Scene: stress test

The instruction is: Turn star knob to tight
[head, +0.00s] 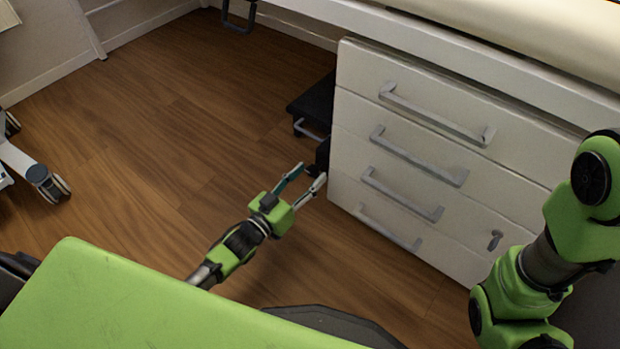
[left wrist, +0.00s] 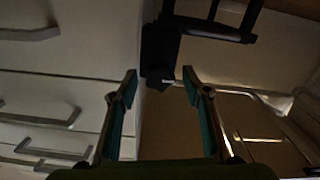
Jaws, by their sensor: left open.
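My left gripper (head: 309,176) is open and empty, low beside the left edge of the white drawer unit (head: 345,150). Its two fingers also show in the left wrist view (left wrist: 159,76), spread apart. A dark part (head: 322,154) sits at the cabinet's left edge, just beyond the fingertips. In the left wrist view a black block (left wrist: 158,50) lies ahead of the gap between the fingers. I cannot make out a star shape on it, so I cannot tell whether it is the star knob. My right gripper is out of view; only my right arm shows.
The drawer unit has several bar handles (head: 435,115) and stands under a bench with a cream top (head: 540,30). A dark step or shelf (head: 315,105) is behind the gripper. A wheeled base (head: 45,182) stands far left. The wooden floor (head: 180,130) between is clear.

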